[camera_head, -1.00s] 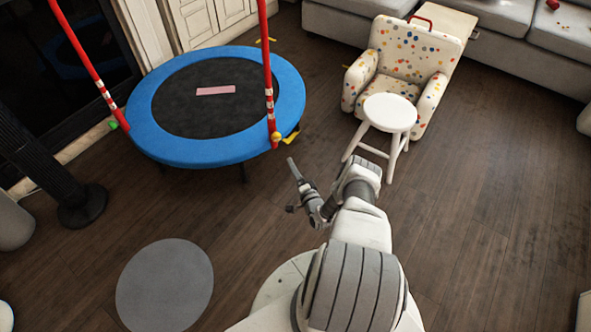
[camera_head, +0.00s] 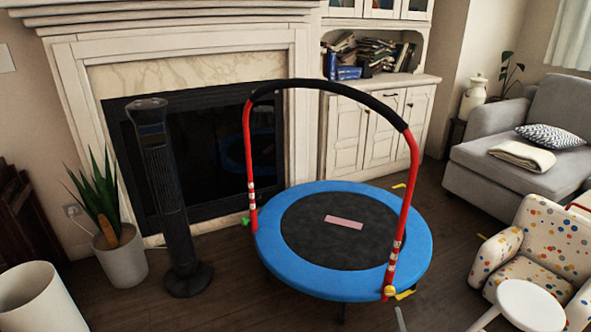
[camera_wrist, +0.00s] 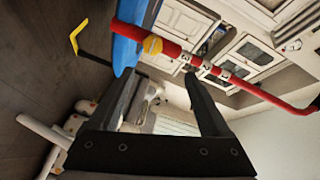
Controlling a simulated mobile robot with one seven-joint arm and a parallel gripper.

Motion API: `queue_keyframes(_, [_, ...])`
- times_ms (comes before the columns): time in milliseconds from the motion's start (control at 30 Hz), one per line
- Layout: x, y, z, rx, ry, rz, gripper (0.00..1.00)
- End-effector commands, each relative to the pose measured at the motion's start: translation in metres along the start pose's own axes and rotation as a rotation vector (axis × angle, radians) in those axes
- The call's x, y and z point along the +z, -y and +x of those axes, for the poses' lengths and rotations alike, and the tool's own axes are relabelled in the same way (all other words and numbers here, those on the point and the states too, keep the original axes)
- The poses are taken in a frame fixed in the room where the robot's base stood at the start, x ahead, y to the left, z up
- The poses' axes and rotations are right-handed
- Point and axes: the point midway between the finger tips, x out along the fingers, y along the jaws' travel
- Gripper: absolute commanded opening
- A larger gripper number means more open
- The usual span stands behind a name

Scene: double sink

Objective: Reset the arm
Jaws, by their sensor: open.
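My gripper (camera_wrist: 161,80) shows in the wrist view with its two dark fingers spread apart. Nothing is between them. The wrist view is tilted on its side. The red handle post (camera_wrist: 225,74) and the blue rim (camera_wrist: 128,50) of the trampoline appear beyond the fingertips, and I see no contact. In the head view, only a small grey tip at the bottom edge, likely part of my gripper, shows below the trampoline (camera_head: 425,250). The rest of my arm is out of that view.
A black tower fan (camera_head: 165,190), potted plant (camera_head: 122,255) and white bin (camera_head: 38,300) stand left of the trampoline. A white stool (camera_head: 530,305) and spotted armchair (camera_head: 545,245) are at lower right, with a grey sofa (camera_head: 500,170) behind.

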Motion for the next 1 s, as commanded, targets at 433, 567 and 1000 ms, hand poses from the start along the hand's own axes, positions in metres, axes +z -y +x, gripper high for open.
queue_keyframes(433, [-0.043, 0.140, 0.098, 0.165, 0.174, -0.351, 0.81])
queue_keyframes(567, [-0.050, 0.186, 0.111, 0.213, 0.216, -0.451, 0.81])
queue_keyframes(1000, [-0.057, 0.346, 0.100, 0.367, 0.338, -0.752, 0.81])
